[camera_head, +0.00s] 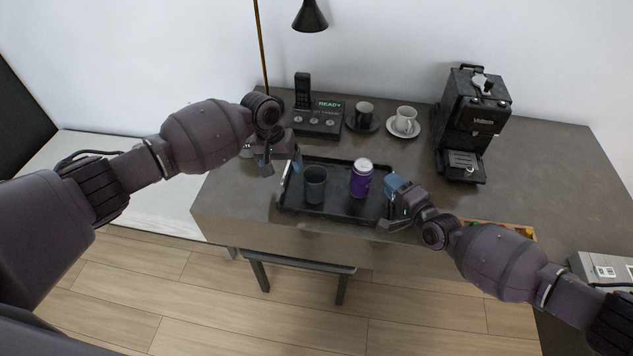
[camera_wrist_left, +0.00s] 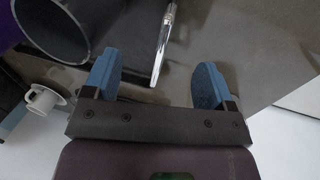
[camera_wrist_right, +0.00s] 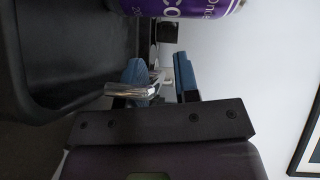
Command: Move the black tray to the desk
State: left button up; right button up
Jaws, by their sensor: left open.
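The black tray (camera_head: 335,213) lies on the desk near its front edge. It carries a dark cup (camera_head: 315,184) and a purple can (camera_head: 361,178). My left gripper (camera_head: 281,166) is open at the tray's left end. In the left wrist view the silver left handle (camera_wrist_left: 163,45) shows between the open fingers, apart from both. My right gripper (camera_head: 392,207) is at the tray's right end. In the right wrist view the silver right handle (camera_wrist_right: 132,91) crosses in front of one blue finger. The fingers are a small gap apart there; whether they grip the handle is unclear.
Behind the tray on the desk (camera_head: 560,190) stand a black phone set (camera_head: 318,118), a dark cup on a saucer (camera_head: 364,112), a white cup on a saucer (camera_head: 405,120) and a black coffee machine (camera_head: 470,125). The desk's right side is largely clear.

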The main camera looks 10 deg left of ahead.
pick_arm(q)
jog(key=shift+a+r, duration=0.25)
jog(key=shift+r, duration=0.9)
jog(key=shift+a+r, duration=0.25)
jog(key=shift+r, duration=0.9)
pick_arm(e)
jog(key=shift+s+d+f, duration=0.1)
jog(key=shift+d+f, duration=0.05)
jog(key=shift+f, duration=0.15)
jog(key=shift+o, duration=0.5)
